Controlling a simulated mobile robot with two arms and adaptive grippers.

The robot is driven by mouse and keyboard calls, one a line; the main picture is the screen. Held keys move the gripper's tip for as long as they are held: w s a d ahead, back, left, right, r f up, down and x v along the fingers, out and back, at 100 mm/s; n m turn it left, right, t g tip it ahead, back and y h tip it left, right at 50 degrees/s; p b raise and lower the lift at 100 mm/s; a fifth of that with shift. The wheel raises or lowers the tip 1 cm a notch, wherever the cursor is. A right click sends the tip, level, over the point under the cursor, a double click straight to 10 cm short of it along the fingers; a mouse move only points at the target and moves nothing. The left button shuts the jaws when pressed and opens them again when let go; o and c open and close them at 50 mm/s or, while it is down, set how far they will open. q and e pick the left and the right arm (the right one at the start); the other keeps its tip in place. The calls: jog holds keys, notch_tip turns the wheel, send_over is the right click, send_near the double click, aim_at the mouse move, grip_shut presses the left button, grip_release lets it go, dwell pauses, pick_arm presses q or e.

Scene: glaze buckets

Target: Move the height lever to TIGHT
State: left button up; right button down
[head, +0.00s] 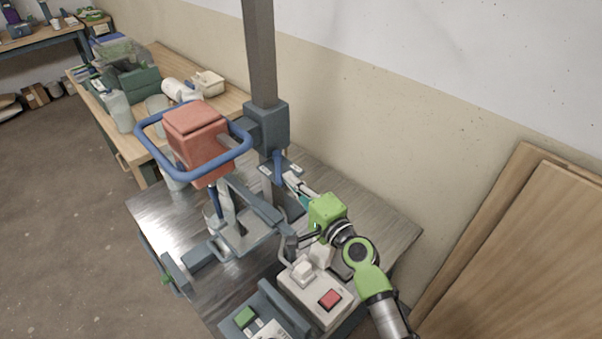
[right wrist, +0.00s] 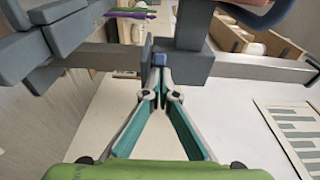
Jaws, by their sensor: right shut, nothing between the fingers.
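The height lever (head: 278,167) is a short blue handle below the blue-grey block on the column, between two small pale label plates whose text I cannot read. In the right wrist view a blue end, likely the lever (right wrist: 159,60), shows just beyond my fingertips. My right gripper (head: 289,179) is shut and empty, with its tips right beside the lever; I cannot tell if they touch it. The tips also meet in the right wrist view (right wrist: 160,90). Which label the lever points to is unclear. My left gripper is not in view.
The mixer's red motor housing (head: 197,131) with a blue ring handle (head: 152,148) hangs left of the column (head: 261,60). A control box with a red button (head: 329,299) stands below my right arm. Wooden boards (head: 510,240) lean on the wall at right.

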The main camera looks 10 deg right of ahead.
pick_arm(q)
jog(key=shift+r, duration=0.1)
pick_arm(e)
jog(key=shift+s+a, duration=0.25)
jog(key=shift+a, duration=0.65)
